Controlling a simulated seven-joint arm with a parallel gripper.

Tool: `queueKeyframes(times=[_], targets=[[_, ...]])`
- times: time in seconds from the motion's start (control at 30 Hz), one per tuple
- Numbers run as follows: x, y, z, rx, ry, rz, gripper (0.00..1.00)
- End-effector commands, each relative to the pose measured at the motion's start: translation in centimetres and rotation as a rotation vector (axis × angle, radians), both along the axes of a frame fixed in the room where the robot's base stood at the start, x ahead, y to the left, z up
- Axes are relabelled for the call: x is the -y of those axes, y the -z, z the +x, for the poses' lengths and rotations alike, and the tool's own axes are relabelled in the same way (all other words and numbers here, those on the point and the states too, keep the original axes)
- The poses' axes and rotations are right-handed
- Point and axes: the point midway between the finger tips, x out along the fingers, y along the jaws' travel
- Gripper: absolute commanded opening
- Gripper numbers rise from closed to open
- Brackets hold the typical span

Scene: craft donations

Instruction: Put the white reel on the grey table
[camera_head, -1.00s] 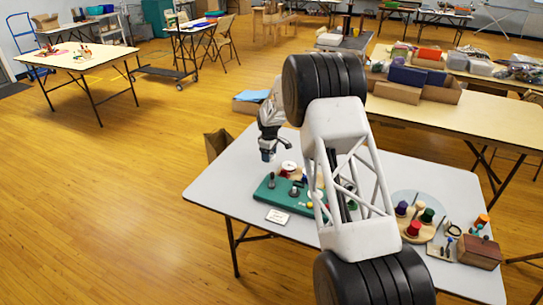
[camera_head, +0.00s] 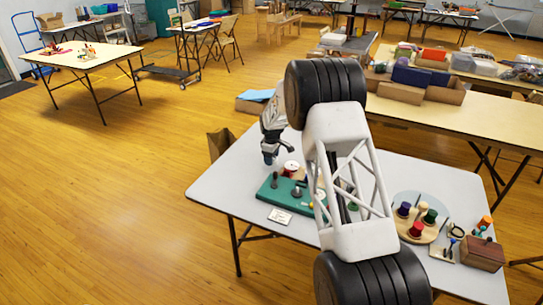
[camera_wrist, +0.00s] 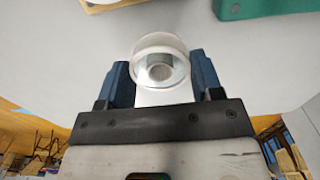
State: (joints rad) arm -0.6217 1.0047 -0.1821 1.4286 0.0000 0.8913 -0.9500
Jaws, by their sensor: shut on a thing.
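My gripper (camera_wrist: 160,80) is shut on the white reel (camera_wrist: 160,48), which sits between its blue fingers in the wrist view. The reel looks pale, with a round rim and a hole in the middle. In the head view my gripper (camera_head: 270,158) points down at the far left part of the grey table (camera_head: 232,182), left of and behind the green board. I cannot make out the held reel there. The grey table top also fills the wrist view (camera_wrist: 60,60) behind the reel. Whether the reel touches the table I cannot tell.
A green board (camera_head: 275,201) with pegs stands close by, with a red and white reel (camera_head: 290,169) behind it. A small white card (camera_head: 280,216) lies in front. A round stand with coloured reels (camera_head: 415,230) and a brown box (camera_head: 482,254) are at the right.

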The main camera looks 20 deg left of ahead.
Motion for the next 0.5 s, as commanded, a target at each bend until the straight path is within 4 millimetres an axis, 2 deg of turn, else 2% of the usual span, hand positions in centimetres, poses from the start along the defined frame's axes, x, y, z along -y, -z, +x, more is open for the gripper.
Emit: queueKeyframes(times=[0.3, 0.5], targets=[[0.0, 1.8, 0.0, 0.001, 0.000, 0.001, 0.45], [0.0, 2.2, 0.0, 0.001, 0.000, 0.001, 0.45]])
